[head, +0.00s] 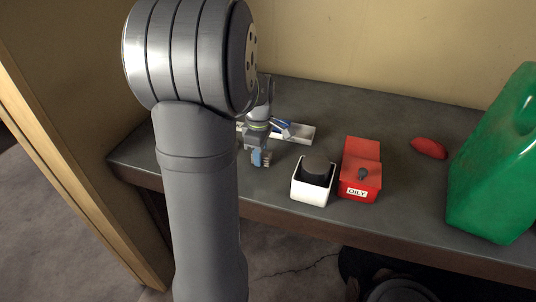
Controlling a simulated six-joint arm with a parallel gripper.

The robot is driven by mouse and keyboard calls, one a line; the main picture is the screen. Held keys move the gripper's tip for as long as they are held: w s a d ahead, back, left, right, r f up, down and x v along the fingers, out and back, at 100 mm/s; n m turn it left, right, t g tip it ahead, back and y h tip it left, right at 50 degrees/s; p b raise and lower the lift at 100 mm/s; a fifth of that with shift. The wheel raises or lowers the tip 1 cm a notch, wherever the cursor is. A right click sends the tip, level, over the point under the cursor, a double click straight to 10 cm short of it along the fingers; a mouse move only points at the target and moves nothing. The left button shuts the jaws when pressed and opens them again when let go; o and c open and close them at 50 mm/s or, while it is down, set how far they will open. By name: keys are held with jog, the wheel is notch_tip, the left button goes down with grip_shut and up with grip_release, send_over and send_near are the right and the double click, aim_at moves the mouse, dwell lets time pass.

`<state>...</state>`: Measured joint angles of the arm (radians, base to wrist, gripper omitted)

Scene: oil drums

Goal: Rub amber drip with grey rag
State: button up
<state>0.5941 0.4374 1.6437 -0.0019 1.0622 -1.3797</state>
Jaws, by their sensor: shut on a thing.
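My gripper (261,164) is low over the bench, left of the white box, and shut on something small. Pale blue and greyish bits show at its jaws, too small to tell whether they are the grey rag. A dark grey, rounded lump (317,168) sits in the open white box (311,195); I cannot tell whether it is cloth. I cannot make out an amber drip on the bench; my arm hides part of the bench's left side.
A red box labelled OILY (357,191) stands right of the white box. A pale tray (303,133) with a blue item (284,126) lies behind my gripper. A red lump (429,148) and a large green can (495,170) are at the right. The grey bench (400,195) has clear room between.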

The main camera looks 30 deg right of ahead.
jog(key=shift+w+a, duration=0.4)
jog(key=shift+w+a+r, duration=0.15)
jog(key=shift+w+a, duration=0.3)
jog(key=shift+s+r, duration=0.1)
jog(key=shift+r, duration=3.8)
jog(key=shift+d, duration=0.15)
